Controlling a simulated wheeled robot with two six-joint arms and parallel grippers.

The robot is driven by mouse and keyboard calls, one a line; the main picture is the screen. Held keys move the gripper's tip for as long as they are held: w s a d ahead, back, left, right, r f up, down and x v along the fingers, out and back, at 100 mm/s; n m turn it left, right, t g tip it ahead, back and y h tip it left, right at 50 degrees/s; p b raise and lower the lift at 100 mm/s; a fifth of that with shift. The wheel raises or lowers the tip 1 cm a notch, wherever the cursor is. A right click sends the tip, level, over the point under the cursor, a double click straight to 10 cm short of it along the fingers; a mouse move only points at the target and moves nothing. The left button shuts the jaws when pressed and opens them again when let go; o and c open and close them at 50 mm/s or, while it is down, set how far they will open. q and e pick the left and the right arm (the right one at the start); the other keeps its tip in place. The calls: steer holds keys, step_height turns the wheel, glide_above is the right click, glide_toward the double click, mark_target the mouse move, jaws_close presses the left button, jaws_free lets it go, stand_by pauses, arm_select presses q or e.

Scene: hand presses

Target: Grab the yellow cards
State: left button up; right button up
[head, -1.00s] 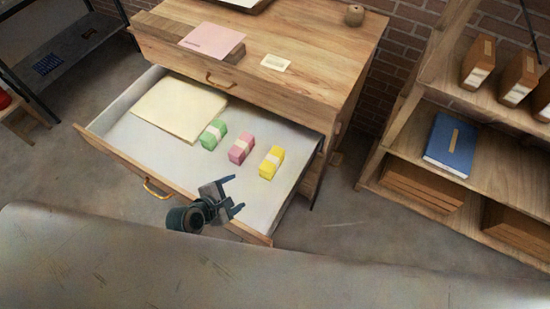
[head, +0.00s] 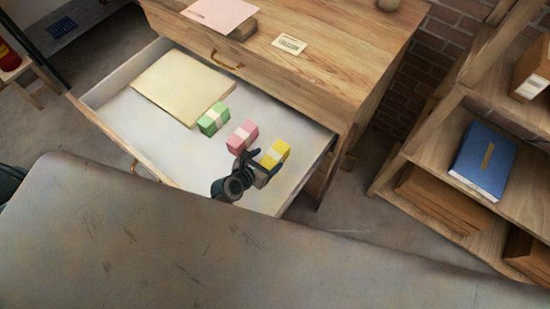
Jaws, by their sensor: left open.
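The yellow cards (head: 276,153), a small stack with a pale band, lie in the open drawer (head: 150,116), at the right of a row of card stacks. My left gripper (head: 262,166) is open at the near left side of the yellow cards, its fingers reaching toward them. It hides part of their near side, and I cannot tell whether it touches them. The pink cards (head: 242,137) and green cards (head: 213,119) lie to the left, each with a pale band. My right gripper is not in view.
A cream paper stack (head: 178,87) fills the drawer's back left. A pink sheet (head: 220,14) and a small label card (head: 289,44) lie on the wooden cabinet top (head: 340,50). A grey surface (head: 200,245) fills the foreground. A shelf with a blue book (head: 484,160) stands at right.

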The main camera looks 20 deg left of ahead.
mark_target(274, 155)
arm_select(q)
steer(key=x, duration=0.5)
steer(key=shift+d+f, duration=0.1)
steer(key=shift+s, duration=0.1)
steer(key=shift+c, duration=0.2)
steer(key=c, duration=1.2)
